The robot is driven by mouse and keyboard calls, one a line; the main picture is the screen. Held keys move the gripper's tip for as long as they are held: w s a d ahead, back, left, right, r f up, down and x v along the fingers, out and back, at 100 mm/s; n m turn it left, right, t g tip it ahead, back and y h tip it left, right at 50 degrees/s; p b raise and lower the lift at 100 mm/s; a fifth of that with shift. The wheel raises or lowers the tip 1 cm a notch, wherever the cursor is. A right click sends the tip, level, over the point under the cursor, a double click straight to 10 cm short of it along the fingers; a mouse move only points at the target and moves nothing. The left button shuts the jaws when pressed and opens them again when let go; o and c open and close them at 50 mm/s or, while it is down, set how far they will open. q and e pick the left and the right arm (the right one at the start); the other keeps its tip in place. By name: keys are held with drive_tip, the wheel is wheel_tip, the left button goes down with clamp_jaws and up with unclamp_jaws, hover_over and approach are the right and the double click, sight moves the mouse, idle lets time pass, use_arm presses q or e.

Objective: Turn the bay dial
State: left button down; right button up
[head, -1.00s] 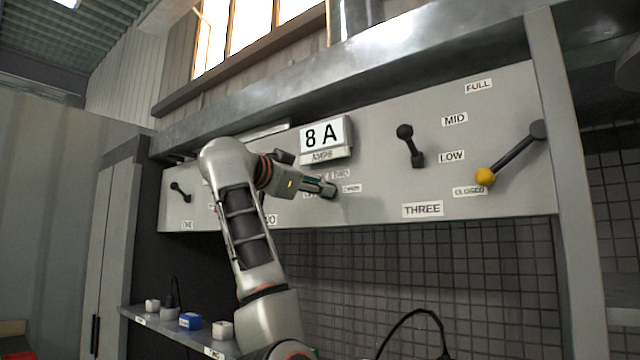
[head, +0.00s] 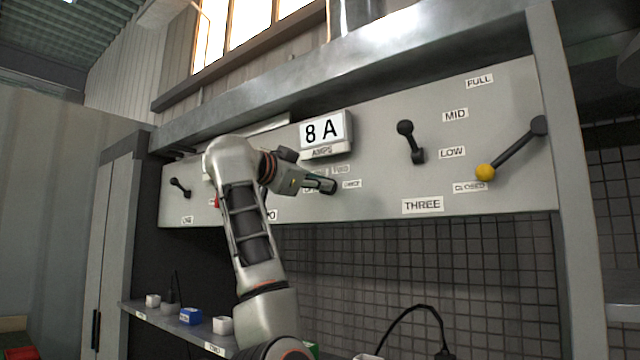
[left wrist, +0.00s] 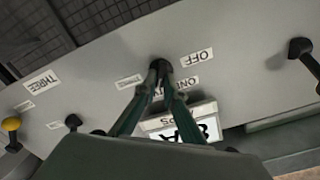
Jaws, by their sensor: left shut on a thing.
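The bay dial is a small dark knob (left wrist: 160,66) on the grey panel below the ammeter sign. In the left wrist view my left gripper (left wrist: 160,72) has both fingertips closed together on it. Small labels surround the knob, among them OFF (left wrist: 196,57). In the head view my left gripper (head: 330,185) reaches the panel from the left, and its fingers hide most of the dial. The pointer's direction cannot be told. The white sign (head: 325,131) above reads 8 A. My right gripper is not in view.
A black lever (head: 410,142) stands right of the dial above a THREE label. Farther right, a yellow-tipped lever (head: 510,155) points at CLOSED. Another black lever (head: 180,188) is at the panel's left. Below, a shelf (head: 165,325) holds small blocks.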

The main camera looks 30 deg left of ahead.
use_arm(q)
drive_tip(key=m, duration=0.4)
drive_tip(key=m+p, duration=0.1)
drive_tip(key=m, duration=0.2)
drive_tip(key=m+p, duration=0.1)
drive_tip(key=m, duration=0.3)
drive_tip(key=shift+d+f+m, duration=0.2)
drive_tip(key=shift+f+m, duration=0.1)
drive_tip(key=shift+f, duration=0.1)
drive_tip(key=shift+w+p, duration=0.1)
drive_tip(key=shift+p, duration=0.2)
drive_tip(key=c, duration=2.1)
unclamp_jaws()
drive_tip(key=shift+c, duration=0.2)
drive_tip(key=shift+r, duration=0.1)
drive_tip(key=s, duration=1.2)
drive_tip(key=shift+a, duration=0.45)
drive_tip(key=shift+s, duration=0.1)
